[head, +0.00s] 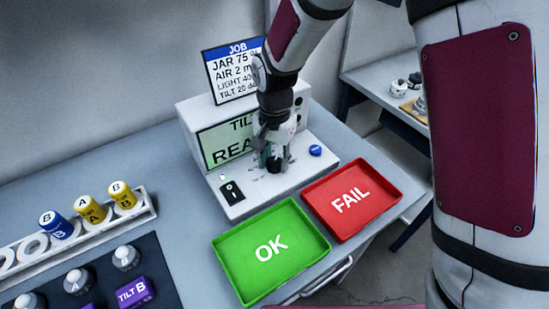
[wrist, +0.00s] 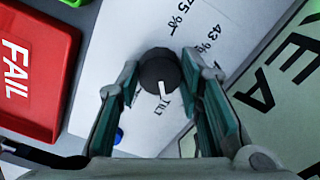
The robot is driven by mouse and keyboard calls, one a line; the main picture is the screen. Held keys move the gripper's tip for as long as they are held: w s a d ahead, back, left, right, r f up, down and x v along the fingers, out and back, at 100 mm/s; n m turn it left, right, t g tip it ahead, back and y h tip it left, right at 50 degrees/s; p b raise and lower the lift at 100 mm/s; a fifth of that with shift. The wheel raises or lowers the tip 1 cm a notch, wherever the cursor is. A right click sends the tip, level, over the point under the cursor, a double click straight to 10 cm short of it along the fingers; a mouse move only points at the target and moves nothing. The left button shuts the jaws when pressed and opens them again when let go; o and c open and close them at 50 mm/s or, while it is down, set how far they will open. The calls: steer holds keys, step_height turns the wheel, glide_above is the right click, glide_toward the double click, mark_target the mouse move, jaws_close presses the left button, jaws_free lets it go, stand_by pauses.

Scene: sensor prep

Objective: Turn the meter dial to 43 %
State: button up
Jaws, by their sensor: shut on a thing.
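The meter (head: 236,203) is a light grey box with a green screen (head: 222,146) reading "TILT" and "REA…", partly hidden by my arm. Its dial (wrist: 158,68) is a round black knob with a white pointer, among printed labels "75 %", "43 %" and "TILT" in the wrist view. The pointer faces down the picture, towards "TILT" and away from the "43 %" label (wrist: 211,38). My gripper (wrist: 161,76) has its two fingers on either side of the dial and is shut on it.
A black rocker switch (head: 232,193) and a blue button (head: 315,150) flank my gripper. A green OK tray (head: 238,277) and a red FAIL tray (head: 372,218) lie in front. A JOB card (head: 222,84) stands on the meter. A rack (head: 148,212) of labelled sensors is at left.

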steer(key=n, duration=1)
steer(key=shift+n, duration=0.4)
steer(key=n, duration=1.1)
steer(key=shift+p, duration=0.35)
steer(key=o, duration=1.2)
steer(key=shift+c, duration=0.2)
